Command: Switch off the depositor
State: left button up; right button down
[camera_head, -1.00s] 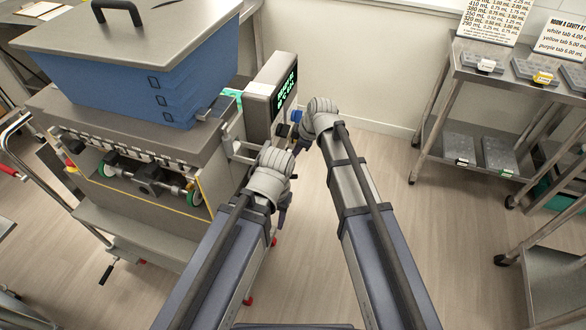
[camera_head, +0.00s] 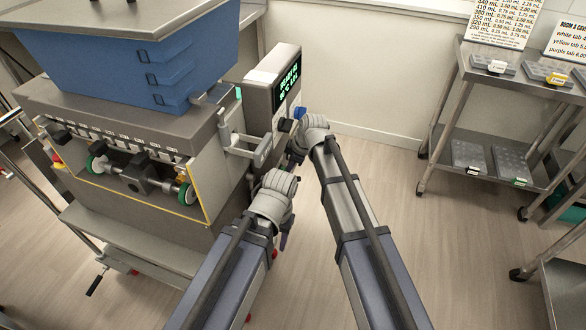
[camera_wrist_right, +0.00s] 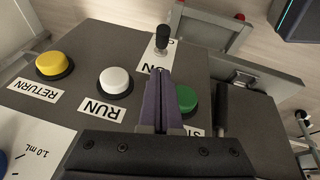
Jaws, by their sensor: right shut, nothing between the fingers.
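The depositor (camera_head: 150,210) stands at the left with a blue hopper (camera_head: 130,65) on top. Its control box (camera_head: 272,85) has a lit green display. In the right wrist view its panel carries a toggle switch with a black tip (camera_wrist_right: 163,37) beside an upside-down ON label (camera_wrist_right: 148,68). My right gripper (camera_head: 293,160) is at the panel, also seen in the right wrist view (camera_wrist_right: 160,75). It is shut and empty, its tips just short of the switch in the picture; contact is unclear. My left gripper (camera_head: 284,240) hangs lower, its finger gap not clear.
A yellow RETURN button (camera_wrist_right: 54,64), a white RUN button (camera_wrist_right: 114,80) and a green button (camera_wrist_right: 186,99) with a partly hidden label sit close to my right fingers. A steel cart (camera_head: 455,105) with trays stands at the right. The floor between is clear.

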aim_at(297, 180)
pick_arm(q)
jog(key=shift+f+b, duration=0.95)
jog(key=shift+f, duration=0.55)
pick_arm(e)
jog(key=shift+w+d+f, duration=0.1)
jog(key=shift+d+f, duration=0.35)
jog(key=shift+f, duration=0.3)
jog(key=shift+d+f, duration=0.45)
jog(key=shift+f, duration=0.3)
pick_arm(q)
jog(key=shift+f, duration=0.1)
